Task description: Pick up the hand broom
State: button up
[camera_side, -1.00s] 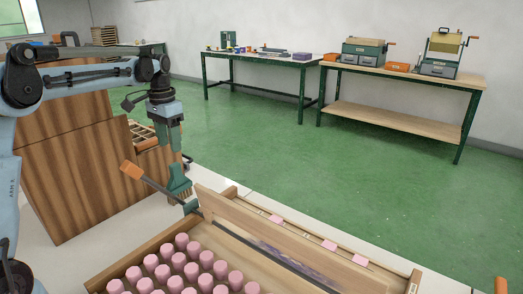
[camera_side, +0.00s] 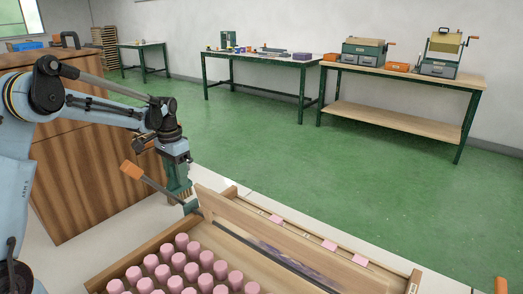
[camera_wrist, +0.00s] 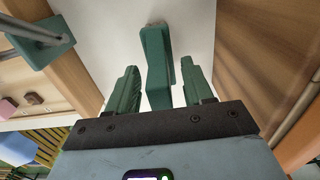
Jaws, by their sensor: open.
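My gripper (camera_side: 180,188) points down beside the left end of the wooden tray frame (camera_side: 150,248). In the wrist view its two green ribbed fingers (camera_wrist: 160,68) are apart. A green upright piece (camera_wrist: 155,65), which looks like the hand broom's handle, stands between them with white surface around it. I see gaps on both sides of it, so the fingers do not appear to grip it.
A grey rod with an orange handle (camera_side: 131,170) slants close by the gripper, through a green block (camera_wrist: 40,42). Several pink cylinders (camera_side: 181,242) stand in the tray. A wooden cabinet (camera_side: 90,180) stands to the left. White surface (camera_wrist: 100,25) is clear around the green piece.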

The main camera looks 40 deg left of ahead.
grip_shut()
jog(key=shift+r, duration=0.1)
dwell(0.4)
notch_tip(320, 180, up, 4)
jog(key=shift+d+r, duration=0.1)
jog(key=shift+r, duration=0.1)
jog(key=s+d+r, duration=0.1)
jog(key=d+r, duration=0.5)
jog(key=d, duration=0.5)
jog(key=shift+s+d+r, duration=0.15)
jog(key=shift+d+r, duration=0.05)
jog(key=shift+r, duration=0.05)
